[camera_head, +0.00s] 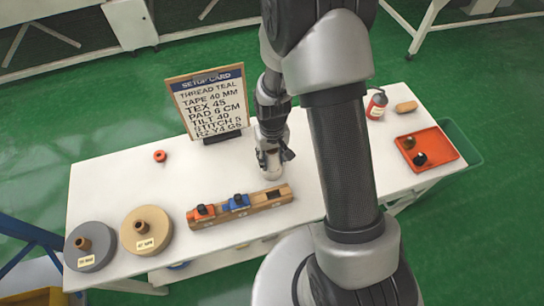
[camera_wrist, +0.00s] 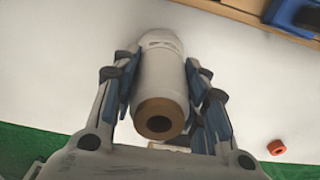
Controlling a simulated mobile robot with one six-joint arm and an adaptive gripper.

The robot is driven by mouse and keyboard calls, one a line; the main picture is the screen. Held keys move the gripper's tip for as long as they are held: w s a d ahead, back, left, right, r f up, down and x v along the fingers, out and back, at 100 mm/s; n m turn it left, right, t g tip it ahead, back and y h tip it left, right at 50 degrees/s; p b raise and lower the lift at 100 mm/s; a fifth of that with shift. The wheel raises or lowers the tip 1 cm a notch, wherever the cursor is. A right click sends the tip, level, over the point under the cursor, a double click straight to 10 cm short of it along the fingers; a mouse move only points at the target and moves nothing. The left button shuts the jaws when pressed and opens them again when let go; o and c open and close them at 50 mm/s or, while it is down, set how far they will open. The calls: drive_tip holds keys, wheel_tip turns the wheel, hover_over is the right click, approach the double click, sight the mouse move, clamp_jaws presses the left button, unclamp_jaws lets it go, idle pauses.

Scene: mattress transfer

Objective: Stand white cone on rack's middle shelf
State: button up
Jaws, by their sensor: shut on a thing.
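The white cone (camera_wrist: 160,85) is a pale, slightly tapered spool with a brown core end and a dark hole. It lies between the blue-padded fingers of my gripper (camera_wrist: 163,72), which is shut on its sides. In the head view my gripper (camera_head: 273,157) is over the table behind the wooden block, and the cone's pale lower part (camera_head: 272,173) shows under it. I cannot tell whether the cone touches the table. No rack with shelves can be made out in either view.
On the white table (camera_head: 120,190) stand a setup card (camera_head: 209,102), a wooden block (camera_head: 268,200) with orange and blue pieces, grey (camera_head: 90,247) and tan (camera_head: 146,230) discs, and an orange ring (camera_head: 160,156). A red tray (camera_head: 436,143) and small extinguisher (camera_head: 377,104) are at right.

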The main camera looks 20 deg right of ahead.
drive_tip(key=o, duration=1.2)
drive_tip(key=shift+f, duration=0.1)
drive_tip(key=shift+o, duration=0.2)
